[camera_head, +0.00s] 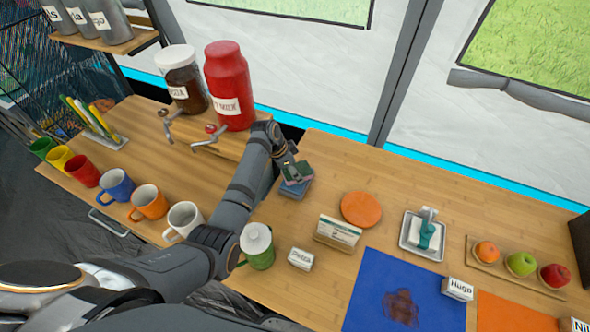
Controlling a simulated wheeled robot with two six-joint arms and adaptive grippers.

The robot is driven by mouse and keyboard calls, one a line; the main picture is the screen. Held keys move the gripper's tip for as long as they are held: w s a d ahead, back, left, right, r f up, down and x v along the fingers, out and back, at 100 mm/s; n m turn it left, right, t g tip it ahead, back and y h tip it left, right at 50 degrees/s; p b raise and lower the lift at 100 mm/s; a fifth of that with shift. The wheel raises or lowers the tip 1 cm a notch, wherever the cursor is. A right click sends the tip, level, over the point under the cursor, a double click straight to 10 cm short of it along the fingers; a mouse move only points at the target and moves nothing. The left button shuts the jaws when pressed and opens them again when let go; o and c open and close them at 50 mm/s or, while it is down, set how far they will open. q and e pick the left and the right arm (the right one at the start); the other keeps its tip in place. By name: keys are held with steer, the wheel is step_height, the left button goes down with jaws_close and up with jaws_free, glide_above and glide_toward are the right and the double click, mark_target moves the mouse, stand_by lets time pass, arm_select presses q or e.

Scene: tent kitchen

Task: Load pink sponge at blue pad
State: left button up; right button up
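My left gripper (290,168) is over the back middle of the wooden counter, at a small stack of sponge-like pieces. The upper piece has a dark green top and a thin pinkish edge, and looks like the pink sponge (298,180). Below it is a blue piece (288,191). The fingers partly hide the stack, so I cannot tell whether they grip the upper piece or whether it touches the blue one. A large flat blue pad (365,305) with a brown stain lies at the front right. My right gripper is not in view.
A green lidded mug (258,248), name cards (301,259), an orange disc (361,209) and a white tray (408,240) with a teal item stand around. Red jar (229,90) and dark jar (183,80) stand behind my arm. Several mugs line the left counter; fruit (521,264) is right.

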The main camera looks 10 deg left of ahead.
arm_select(q)
steer(key=shift+f+b, duration=0.4)
steer(key=shift+f, duration=0.4)
stand_by(0.4)
stand_by(0.5)
step_height(320, 180, up, 2)
steer(key=shift+p, duration=1.1)
step_height(320, 180, up, 5)
steer(key=p, duration=0.5)
steer(key=shift+r+p, duration=0.15)
steer(key=shift+p, duration=0.2)
